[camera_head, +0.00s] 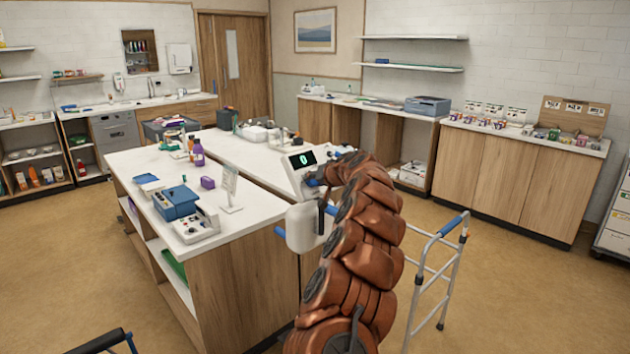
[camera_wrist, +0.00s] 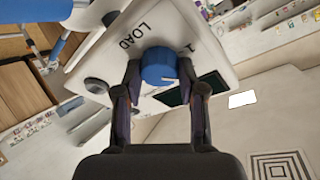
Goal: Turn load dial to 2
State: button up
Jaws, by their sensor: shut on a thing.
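The load dial (camera_wrist: 159,67) is a blue round knob with a white pointer mark, on a white panel (camera_wrist: 105,50) lettered LOAD, with a 1 beside the dial. My gripper (camera_wrist: 160,80) has its two dark fingers on either side of the knob, shut on it. In the head view the white device (camera_head: 291,182) stands at the counter's right edge, and its dark display (camera_head: 303,159) reads 0. My arm hides the dial and most of my gripper there. A 2 mark is not visible in the wrist view.
The white counter (camera_head: 240,215) carries a blue box device (camera_head: 176,203), a small white control unit (camera_head: 197,224), a sign stand (camera_head: 230,188) and a purple bottle (camera_head: 198,153). A walking frame (camera_head: 440,265) stands on the floor to the right of my arm. Open floor lies beyond it.

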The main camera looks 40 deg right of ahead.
jog(key=shift+r, duration=0.1)
jog(key=o, duration=1.1)
jog(key=shift+o, duration=0.2)
jog(key=shift+s, duration=0.1)
jog(key=v, duration=1.1)
jog(key=shift+s, duration=0.35)
jog(key=shift+a+r, duration=0.15)
